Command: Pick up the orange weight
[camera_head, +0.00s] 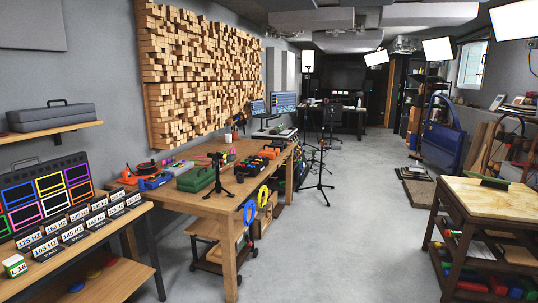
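A small orange-red object (127,176) sits at the near left end of the long wooden workbench (215,203). It is too small to tell whether it is the orange weight. No other object clearly shows as an orange weight. My gripper is not in view.
A green toolbox (196,179) and a small black tripod (217,180) stand on the workbench. A shelf with frequency signs (74,234) is at the left. A wood-topped cart (490,198) is at the right. A blue car door (442,140) stands behind. The middle floor (340,225) is clear.

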